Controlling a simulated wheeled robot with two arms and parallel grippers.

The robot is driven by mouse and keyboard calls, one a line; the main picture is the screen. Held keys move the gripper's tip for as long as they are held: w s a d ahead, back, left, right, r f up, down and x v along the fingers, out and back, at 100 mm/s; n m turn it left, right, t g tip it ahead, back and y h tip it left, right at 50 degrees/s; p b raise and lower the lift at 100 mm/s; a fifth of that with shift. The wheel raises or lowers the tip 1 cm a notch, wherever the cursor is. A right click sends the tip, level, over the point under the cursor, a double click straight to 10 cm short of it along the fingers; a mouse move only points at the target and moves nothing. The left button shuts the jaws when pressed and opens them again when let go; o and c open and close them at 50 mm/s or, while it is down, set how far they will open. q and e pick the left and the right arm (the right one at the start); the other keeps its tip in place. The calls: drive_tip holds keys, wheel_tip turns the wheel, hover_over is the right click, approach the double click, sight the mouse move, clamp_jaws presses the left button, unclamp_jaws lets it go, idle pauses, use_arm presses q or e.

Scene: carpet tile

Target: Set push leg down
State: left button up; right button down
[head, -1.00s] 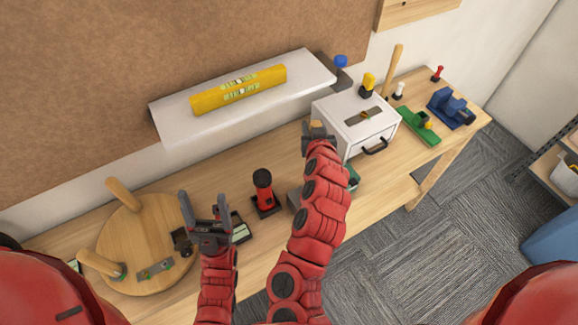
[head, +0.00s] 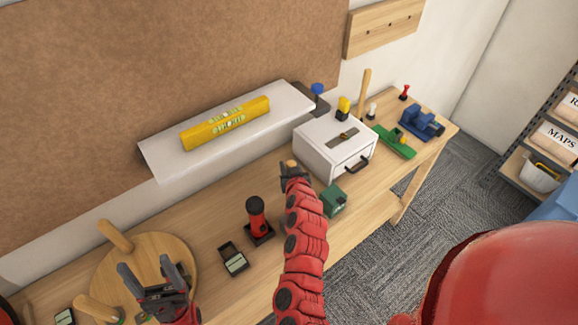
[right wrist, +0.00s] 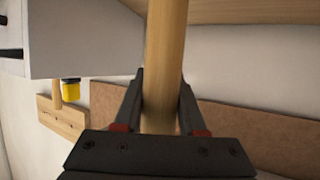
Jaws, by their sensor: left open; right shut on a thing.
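A light wooden leg (right wrist: 165,50) stands between the fingers of my right gripper (right wrist: 160,105) in the right wrist view. The right gripper (head: 294,172) is shut on it above the bench, left of the white drawer box. In the head view only a small wooden end of the leg (head: 291,162) shows; the rest is hidden. My left gripper (head: 150,272) is open and empty, in front of a round wooden seat (head: 178,256). Two wooden legs, one at the back (head: 115,236) and one at the front (head: 97,308), stand up from the seat.
The white drawer box (head: 312,157) and a green block (head: 333,201) are right of my right gripper. A red-black tool (head: 256,215) and a small dark tray (head: 233,260) stand mid-bench. A yellow level (head: 227,123) lies on the white shelf (head: 165,158). Bare bench lies behind the red tool.

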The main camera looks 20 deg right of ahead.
drive_tip(key=shift+f, duration=0.45)
drive_tip(key=shift+f, duration=0.1)
drive_tip(key=shift+c, duration=2.4)
unclamp_jaws()
